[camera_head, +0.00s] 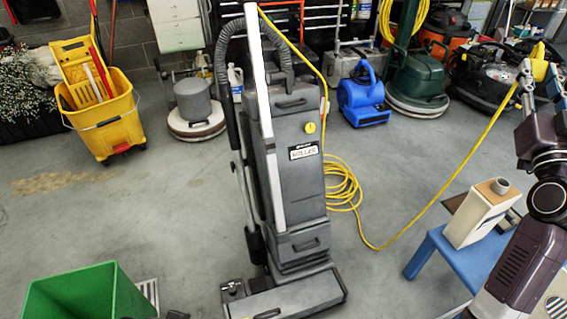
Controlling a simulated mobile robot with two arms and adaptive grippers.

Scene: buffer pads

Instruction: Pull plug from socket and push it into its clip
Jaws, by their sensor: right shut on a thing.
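My right gripper (540,78) is raised at the right edge, its fingers shut on a yellow plug (538,62). The yellow cord (462,165) runs from the plug down to the floor, into loose coils (342,187) beside a grey upright vacuum (300,175). The cord also runs up along the vacuum's handle. A small round yellow part (310,127) sits on the vacuum's front; I cannot tell whether it is the clip. I cannot make out the socket. The plug is well apart from the vacuum.
A blue stool (432,247) with a cream container (480,215) stands below my right arm. A green bin (75,295) is at front left, a yellow mop bucket (108,125) at back left. Floor machines and a blue blower (362,98) line the back.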

